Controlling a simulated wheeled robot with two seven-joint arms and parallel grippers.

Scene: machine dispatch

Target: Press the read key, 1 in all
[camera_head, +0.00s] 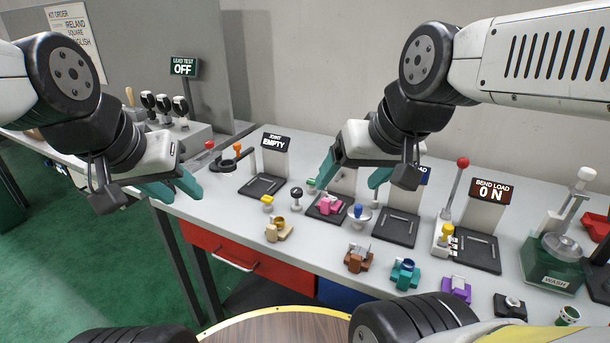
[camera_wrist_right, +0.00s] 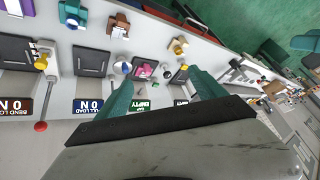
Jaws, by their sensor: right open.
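No key with a readable "read" label shows, so I cannot tell which one it is. Candidates are a yellow key (camera_head: 267,201) by the joint pad, a dark round knob (camera_head: 296,195), a blue-topped knob (camera_head: 358,213) on a round base, and a yellow knob (camera_head: 446,232) by the bend load pad. My right gripper (camera_head: 350,178) is open and empty above the middle of the bench, its fingers partly covering a station sign. It also shows in the right wrist view (camera_wrist_right: 162,92). My left gripper (camera_head: 176,187) looks open and empty, left of the joint pad.
The joint sign (camera_head: 275,142) reads EMPTY, the bend load sign (camera_head: 489,189) ON, the lead test sign (camera_head: 183,66) OFF. A red-balled lever (camera_head: 455,185) stands tall beside the bend load pad. Several coloured fixtures, including a teal one (camera_head: 405,274), line the front edge. A wash unit (camera_head: 556,250) stands right.

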